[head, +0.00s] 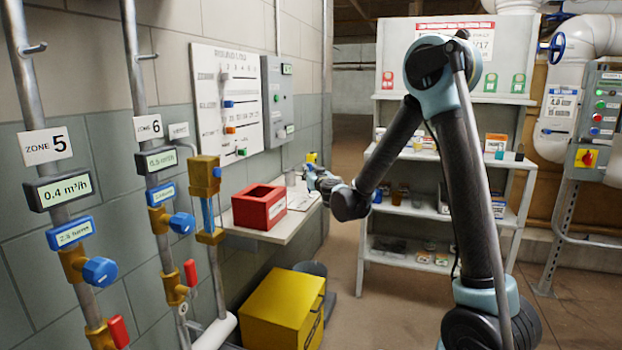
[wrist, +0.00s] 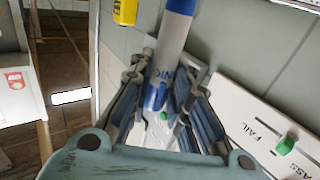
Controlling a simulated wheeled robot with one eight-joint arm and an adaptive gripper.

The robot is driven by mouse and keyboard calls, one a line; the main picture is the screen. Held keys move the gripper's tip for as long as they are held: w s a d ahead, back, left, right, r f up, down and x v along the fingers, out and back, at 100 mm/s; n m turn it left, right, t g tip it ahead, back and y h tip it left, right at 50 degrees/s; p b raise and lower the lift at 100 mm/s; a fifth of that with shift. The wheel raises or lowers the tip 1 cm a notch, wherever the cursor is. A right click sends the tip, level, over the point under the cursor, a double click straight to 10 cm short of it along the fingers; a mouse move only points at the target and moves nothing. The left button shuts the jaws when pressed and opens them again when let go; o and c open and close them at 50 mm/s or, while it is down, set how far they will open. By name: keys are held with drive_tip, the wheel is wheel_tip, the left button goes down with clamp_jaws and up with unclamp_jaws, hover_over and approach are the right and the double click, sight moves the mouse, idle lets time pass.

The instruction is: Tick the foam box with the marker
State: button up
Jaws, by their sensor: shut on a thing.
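My gripper (head: 320,182) is by the wall, over the far end of the narrow wall shelf in the head view. In the wrist view, my gripper (wrist: 165,85) is shut on a marker (wrist: 171,50), which has a white barrel with blue lettering and blue parts at both ends. The marker lies lengthwise between the fingers; its near part is partly hidden by them. A white sheet (head: 302,200) lies on the shelf next to the red box, below my gripper; its print is too small to read. I cannot make out a box marked foam.
A red open box (head: 260,205) stands on the wall shelf (head: 273,236). A white board with sliders (head: 227,100) and a grey panel (head: 278,100) hang above. The wrist view shows a FAIL strip (wrist: 262,128) with a green slider. A yellow bin (head: 283,308) stands below.

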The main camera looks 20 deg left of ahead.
drive_tip(key=shift+r, duration=3.2)
drive_tip(key=w+d+f+m+t+h, duration=0.15)
drive_tip(key=w+d+f, duration=0.25)
drive_tip(key=w+d, duration=0.6)
drive_tip(key=w+d+f+m+t+h, duration=0.1)
drive_tip(key=w+d+f+m+h, duration=0.15)
drive_tip(key=w+d, duration=0.8)
drive_tip(key=d+f+m+h, duration=0.1)
drive_tip(key=d+f+h, duration=0.2)
drive_tip(key=d, duration=1.2)
drive_tip(key=w+d+f+m+h, duration=0.1)
drive_tip(key=d+f+h, duration=0.2)
drive_tip(key=d+f, duration=0.4)
drive_tip(key=d, duration=0.9)
drive_tip(key=shift+m, duration=0.3)
